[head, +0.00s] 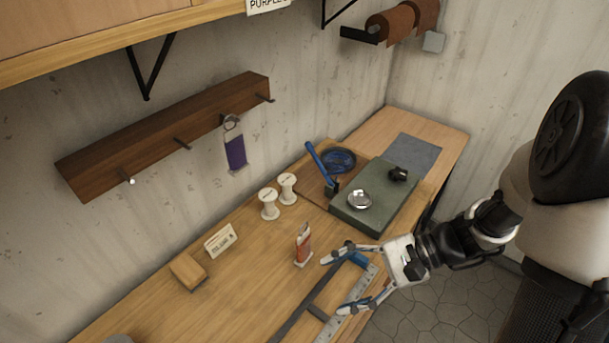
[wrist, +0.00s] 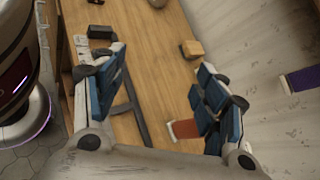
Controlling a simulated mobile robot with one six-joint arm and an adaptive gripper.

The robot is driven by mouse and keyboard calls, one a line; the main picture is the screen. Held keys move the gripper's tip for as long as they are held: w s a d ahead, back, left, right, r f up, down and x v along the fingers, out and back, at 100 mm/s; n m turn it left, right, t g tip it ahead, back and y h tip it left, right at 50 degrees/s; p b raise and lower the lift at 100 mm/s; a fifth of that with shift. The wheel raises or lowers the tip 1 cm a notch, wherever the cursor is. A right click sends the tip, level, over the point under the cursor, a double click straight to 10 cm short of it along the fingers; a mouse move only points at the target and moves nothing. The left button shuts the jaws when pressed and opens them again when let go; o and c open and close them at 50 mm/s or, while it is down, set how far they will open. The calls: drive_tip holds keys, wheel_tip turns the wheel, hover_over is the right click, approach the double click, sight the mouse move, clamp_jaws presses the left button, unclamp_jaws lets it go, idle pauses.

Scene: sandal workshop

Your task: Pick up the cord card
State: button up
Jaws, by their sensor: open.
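An orange-red wound card (head: 303,245) with pale ends stands upright on the workbench (head: 255,290). It also shows in the wrist view (wrist: 187,128), partly hidden by the right-hand finger. A purple wound card (head: 236,152) hangs by a ring from a peg on the wall rack; the wrist view has its purple part (wrist: 304,79) at the right. I cannot tell from looks alone which one is the cord card. My gripper (head: 335,284) is open and empty over the bench's front edge, just right of the orange-red card; its fingers flank the wrist view (wrist: 165,88).
Two white spools (head: 269,204) stand behind the orange-red card. A green mat block (head: 372,215) with a metal dish lies to the right. A small label card (head: 220,240) and a wooden block (head: 187,271) are at the left. A metal ruler (head: 337,318) lies under my gripper.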

sight(308, 245)
drive_tip(key=w+d+f+m+t+y, duration=0.1)
drive_tip(key=w+d+f+m+t, duration=0.1)
drive_tip(key=f+m+t, duration=0.1)
drive_tip(key=w+d+f+m+t, duration=0.2)
drive_tip(key=w+f+m+t, duration=0.1)
drive_tip(key=f+m+t, duration=0.1)
drive_tip(key=w+d+f+m+t+y+p, duration=0.1)
drive_tip(key=w+d+f+m+t, duration=0.1)
drive_tip(key=w+f+m+t, duration=0.1)
drive_tip(key=shift+d+f+m+t+y, duration=0.15)
drive_tip(key=shift+f+m+t, duration=0.2)
drive_tip(key=shift+f+m, duration=0.4)
drive_tip(key=shift+d+f+m+t+y, duration=0.15)
drive_tip(key=shift+f+m+t, duration=0.2)
drive_tip(key=shift+f+m, duration=0.4)
drive_tip(key=shift+w+a+m, duration=0.15)
drive_tip(key=shift+w+m, duration=0.05)
drive_tip(key=shift+m, duration=0.1)
drive_tip(key=b+x, duration=0.1)
drive_tip(key=x, duration=1.1)
drive_tip(key=b+x, duration=0.1)
drive_tip(key=x, duration=0.4)
drive_tip(key=shift+f, duration=0.2)
drive_tip(key=c, duration=1.2)
